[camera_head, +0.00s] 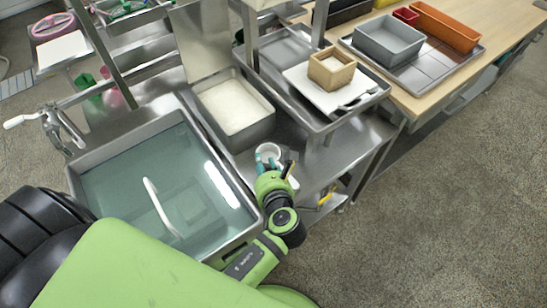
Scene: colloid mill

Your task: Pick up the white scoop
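The white scoop (268,150) shows as a small round white cup on the steel counter, just beyond my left gripper and to the right of the white-filled bin. The fingers and wrist hide the scoop's near part. I cannot tell whether the fingers touch it or how far apart they are. A small white piece shows at the right of the wrist; I cannot tell if it belongs to the scoop. My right gripper is out of view.
A steel bin (262,128) of white material stands behind the scoop. A raised shelf holds a white board (305,88) and wooden box (332,68). Open floor lies at the right.

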